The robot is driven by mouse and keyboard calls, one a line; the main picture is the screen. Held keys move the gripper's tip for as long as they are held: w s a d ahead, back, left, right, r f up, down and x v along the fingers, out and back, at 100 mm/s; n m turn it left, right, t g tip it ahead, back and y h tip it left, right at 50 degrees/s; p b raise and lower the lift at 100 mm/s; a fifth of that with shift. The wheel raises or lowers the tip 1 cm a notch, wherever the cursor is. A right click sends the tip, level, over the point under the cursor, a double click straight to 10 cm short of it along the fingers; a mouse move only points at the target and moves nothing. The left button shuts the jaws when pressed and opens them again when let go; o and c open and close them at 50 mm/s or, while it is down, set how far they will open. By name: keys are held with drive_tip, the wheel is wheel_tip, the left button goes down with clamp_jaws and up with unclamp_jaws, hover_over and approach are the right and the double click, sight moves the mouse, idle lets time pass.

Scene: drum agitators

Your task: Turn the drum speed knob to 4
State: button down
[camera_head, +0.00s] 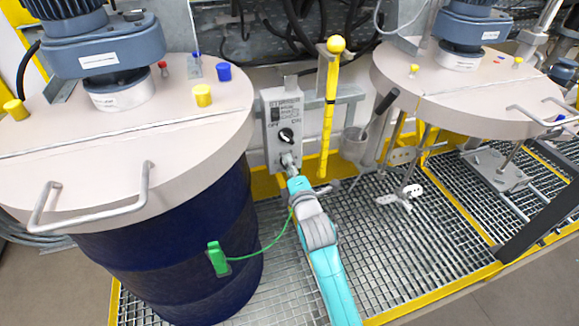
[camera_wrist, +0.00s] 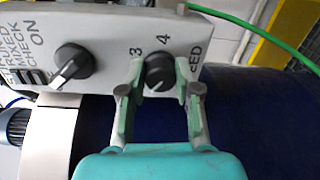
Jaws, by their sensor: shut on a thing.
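The grey control box (camera_head: 283,118) stands beside the blue drum (camera_head: 170,260). The drum speed knob (camera_wrist: 158,73) is small, round and black, on the end of the box face near the partly hidden word SPEED. The numbers 3 and 4 show above it in the wrist view. A pale mark shows on its lower side, but its exact setting is hard to read. My gripper (camera_wrist: 157,66) is shut on this knob, one finger on each side. In the head view my gripper (camera_head: 290,165) hides the knob at the box's lower end.
A larger black OFF/ON switch (camera_wrist: 73,66) sits close beside the fingers; it also shows in the head view (camera_head: 286,136). A yellow post (camera_head: 330,110) stands right of the box. A green cable (camera_head: 262,248) with a green clip hangs on the drum. Metal grating (camera_head: 400,250) covers the floor.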

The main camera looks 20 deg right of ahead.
drive_tip(key=m, duration=1.3)
drive_tip(key=m+y, duration=0.1)
drive_tip(key=m, duration=1.3)
drive_tip(key=shift+a+f+y, duration=0.15)
drive_tip(key=shift+y, duration=0.15)
drive_tip(key=shift+m, duration=0.4)
drive_tip(key=c, duration=0.8)
unclamp_jaws()
